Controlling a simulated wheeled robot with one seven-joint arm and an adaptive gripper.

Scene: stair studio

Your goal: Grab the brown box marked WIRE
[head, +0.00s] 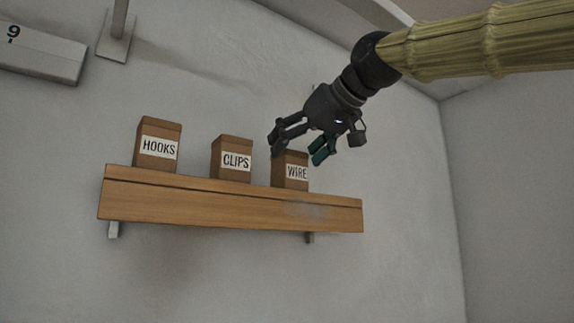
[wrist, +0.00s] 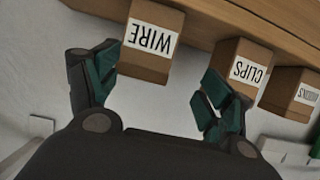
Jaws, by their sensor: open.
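The brown box marked WIRE (head: 290,173) stands at the right of the three boxes on the wooden shelf (head: 235,205). My gripper (head: 296,148) is open and empty, above and in front of this box, and hides part of its top in the head view. In the wrist view the WIRE box (wrist: 151,42) appears upside down, ahead of the gap between the fingertips (wrist: 160,70) and nearer the left finger. I see no clear contact between the fingers and the box.
The brown CLIPS box (head: 231,158) stands left of the WIRE box with a gap between them. The HOOKS box (head: 158,145) is farther left. The shelf is bare right of the WIRE box.

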